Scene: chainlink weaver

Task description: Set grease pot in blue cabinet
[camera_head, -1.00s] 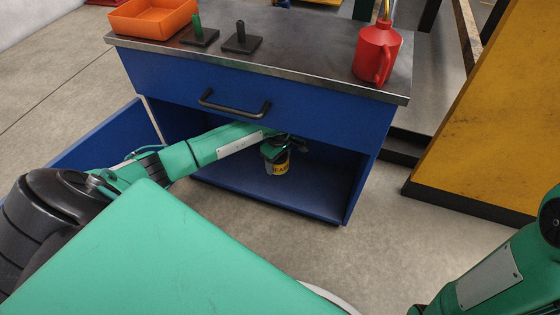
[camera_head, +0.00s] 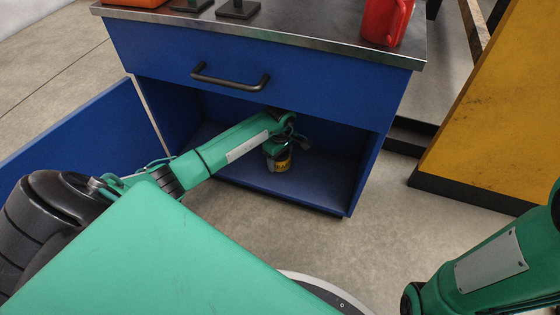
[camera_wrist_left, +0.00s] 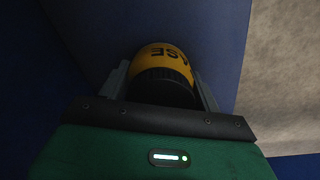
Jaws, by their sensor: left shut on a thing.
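The grease pot (camera_head: 279,163) is a small dark pot with a yellow band. In the left wrist view its yellow label (camera_wrist_left: 160,55) and black lid face me between the two fingers. My left gripper (camera_head: 277,147) is shut on the pot and holds it inside the open lower compartment of the blue cabinet (camera_head: 190,52). I cannot tell whether the pot touches the compartment floor (camera_head: 305,185). My right arm shows at the lower right, but its gripper is out of view.
The blue door (camera_head: 85,130) stands open on the left. A drawer front with a black handle (camera_head: 230,84) hangs over the compartment. A red can (camera_head: 385,22) stands on the steel top. A yellow panel (camera_head: 500,110) rises on the right. The compartment floor right of the pot is clear.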

